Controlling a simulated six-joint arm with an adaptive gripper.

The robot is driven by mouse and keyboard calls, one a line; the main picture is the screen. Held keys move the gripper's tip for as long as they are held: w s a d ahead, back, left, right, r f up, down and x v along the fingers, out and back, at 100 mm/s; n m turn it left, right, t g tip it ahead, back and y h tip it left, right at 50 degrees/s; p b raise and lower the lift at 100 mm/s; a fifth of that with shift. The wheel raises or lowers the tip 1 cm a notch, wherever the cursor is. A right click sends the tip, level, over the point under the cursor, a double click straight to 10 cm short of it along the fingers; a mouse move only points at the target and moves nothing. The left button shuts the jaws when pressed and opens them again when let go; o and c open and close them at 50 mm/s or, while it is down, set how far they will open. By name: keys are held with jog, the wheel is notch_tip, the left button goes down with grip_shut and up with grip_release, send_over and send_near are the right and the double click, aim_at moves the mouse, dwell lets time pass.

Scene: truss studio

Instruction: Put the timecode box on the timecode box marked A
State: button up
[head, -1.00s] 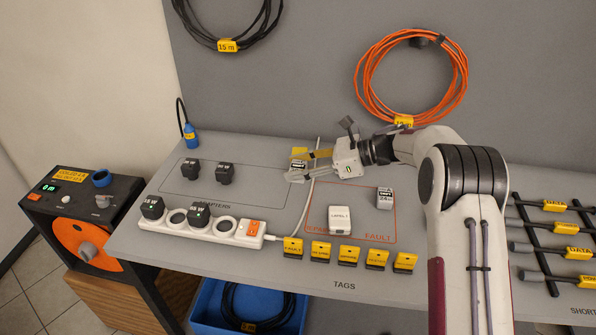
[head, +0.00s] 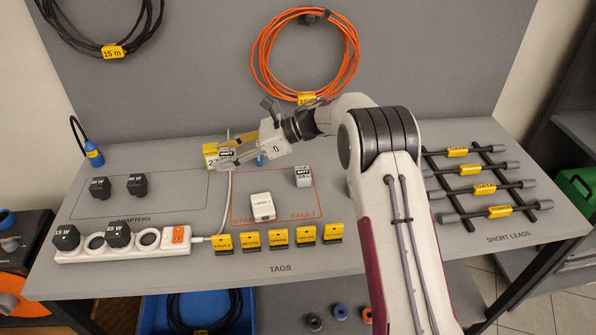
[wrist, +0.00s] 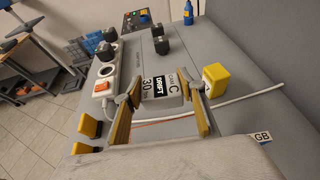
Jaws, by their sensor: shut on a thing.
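My gripper (head: 230,158) is shut on a small grey timecode box (wrist: 163,88). Its label reads CAM C, DRIFT, 30 in the wrist view, and it also shows in the head view (head: 227,152). The box sits between both fingers, near the back of the table; its height above the surface is hard to judge. A second timecode box (head: 303,178) stands in the orange-outlined FAULT area, to the right of my gripper. Its label is too small to read surely. Nothing sits on it.
A yellow block (head: 210,156) stands close beside the held box. A white cable (head: 229,190) runs past it to the power strip (head: 135,240). A white LEVEL box (head: 262,206) is in the outlined area. Yellow tags (head: 278,237) line the front; short leads (head: 478,185) lie right.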

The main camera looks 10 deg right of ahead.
jog(key=w+d+r+m+t, duration=0.1)
jog(key=d+m+t, duration=0.1)
jog(key=d, duration=0.8)
jog(key=w+d+r+m+t, duration=0.1)
jog(key=d+r+t, duration=0.1)
jog(key=d, duration=0.8)
jog(key=shift+m+h, duration=0.4)
jog(key=shift+w+a+f, duration=0.1)
send_over(302, 172)
jog(key=shift+f, duration=3.05)
jog(key=shift+f, duration=0.1)
jog(key=shift+f, duration=1.8)
jog(key=shift+f, duration=0.15)
